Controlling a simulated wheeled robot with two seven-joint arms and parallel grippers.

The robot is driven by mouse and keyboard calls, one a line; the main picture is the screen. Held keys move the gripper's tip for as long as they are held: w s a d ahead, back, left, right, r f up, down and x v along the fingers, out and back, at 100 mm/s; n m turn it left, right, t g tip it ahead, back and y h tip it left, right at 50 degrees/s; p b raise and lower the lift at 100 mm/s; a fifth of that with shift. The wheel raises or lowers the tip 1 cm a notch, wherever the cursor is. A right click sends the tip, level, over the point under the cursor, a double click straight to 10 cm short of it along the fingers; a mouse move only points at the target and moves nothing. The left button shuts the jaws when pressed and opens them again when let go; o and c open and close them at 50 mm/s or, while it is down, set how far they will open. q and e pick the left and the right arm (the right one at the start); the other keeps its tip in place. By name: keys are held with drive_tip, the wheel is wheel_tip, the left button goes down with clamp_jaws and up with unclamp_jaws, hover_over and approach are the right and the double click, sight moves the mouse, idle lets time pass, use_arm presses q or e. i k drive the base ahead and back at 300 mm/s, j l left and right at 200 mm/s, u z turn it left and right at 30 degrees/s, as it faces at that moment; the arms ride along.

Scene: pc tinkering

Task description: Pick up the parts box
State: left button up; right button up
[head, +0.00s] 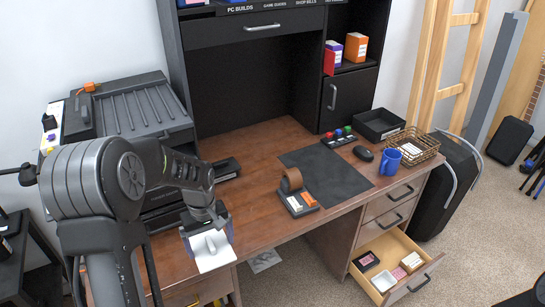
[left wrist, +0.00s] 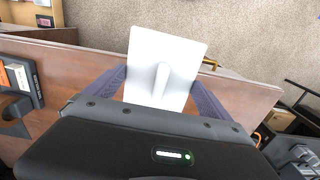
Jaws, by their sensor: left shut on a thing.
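My left gripper (head: 208,238) is at the front left edge of the desk, pointing down. It is shut on a white, flat-faced thing with a raised rounded ridge, which I take to be the parts box (head: 213,262). In the left wrist view the white face of the parts box (left wrist: 144,62) shows between the two purple-grey fingers of the gripper (left wrist: 163,88). The fingers hide its sides, and I cannot tell whether it touches the desk. My right gripper is not in view.
The brown desk (head: 250,215) has free room at its middle front. A tape dispenser (head: 291,181), dark mat (head: 328,172), blue mug (head: 390,162), wire basket (head: 425,147) and black tray (head: 379,124) stand rightward. An open drawer (head: 412,281) holds small boxes. A black printer-like machine (head: 140,110) stands left.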

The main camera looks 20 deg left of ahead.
sight(383, 282)
drive_tip(key=i+j, duration=0.15)
drive_tip(key=i, duration=0.65)
drive_tip(key=i+j, duration=0.15)
drive_tip(key=i, duration=0.65)
